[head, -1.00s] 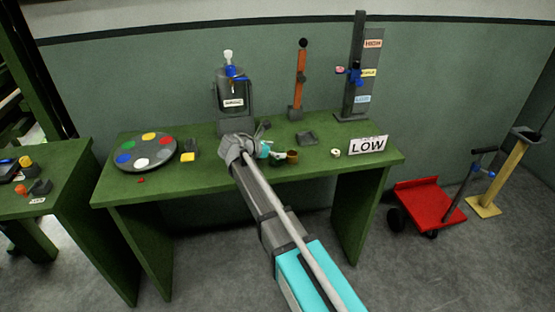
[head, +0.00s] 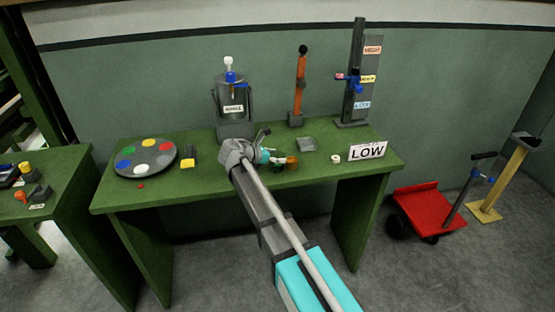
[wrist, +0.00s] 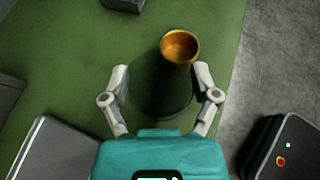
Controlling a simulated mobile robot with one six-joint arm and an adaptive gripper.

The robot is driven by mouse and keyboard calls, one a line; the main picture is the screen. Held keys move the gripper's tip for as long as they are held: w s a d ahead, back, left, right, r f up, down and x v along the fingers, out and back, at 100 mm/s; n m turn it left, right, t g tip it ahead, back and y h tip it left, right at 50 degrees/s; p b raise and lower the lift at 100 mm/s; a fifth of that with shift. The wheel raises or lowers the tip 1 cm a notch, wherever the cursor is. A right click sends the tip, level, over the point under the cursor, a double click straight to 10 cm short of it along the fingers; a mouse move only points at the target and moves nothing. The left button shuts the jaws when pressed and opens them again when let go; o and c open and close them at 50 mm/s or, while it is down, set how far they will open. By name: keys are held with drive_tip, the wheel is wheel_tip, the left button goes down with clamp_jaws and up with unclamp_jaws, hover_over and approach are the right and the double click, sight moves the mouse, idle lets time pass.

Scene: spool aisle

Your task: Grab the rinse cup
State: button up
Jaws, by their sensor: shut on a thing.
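The rinse cup, a small orange-brown cup (head: 292,162), is near the table's front edge, just right of my gripper (head: 272,157). In the wrist view the cup (wrist: 180,47) appears upright at the fingertips, its opening facing the camera, closer to the right finger. My gripper (wrist: 162,72) is shut on it with the fingers spread wide. A dark green patch lies between the fingers. I cannot tell whether it is shadow or part of the held thing. The contact points are not clear.
A round paint palette (head: 146,158) and a yellow block (head: 187,162) are on the left. A grey canister (head: 234,100) stands behind. A small grey tray (head: 306,144), white ring (head: 336,158) and LOW sign (head: 367,150) are on the right. The front edge is close.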

drive_tip(key=shift+r, duration=0.1)
drive_tip(key=shift+r+p, duration=0.95)
drive_tip(key=shift+p, duration=0.05)
drive_tip(key=s+d+r+p, duration=0.2)
drive_tip(key=s+r+p, duration=0.9)
drive_tip(key=s, duration=0.3)
drive_tip(key=shift+f, duration=0.1)
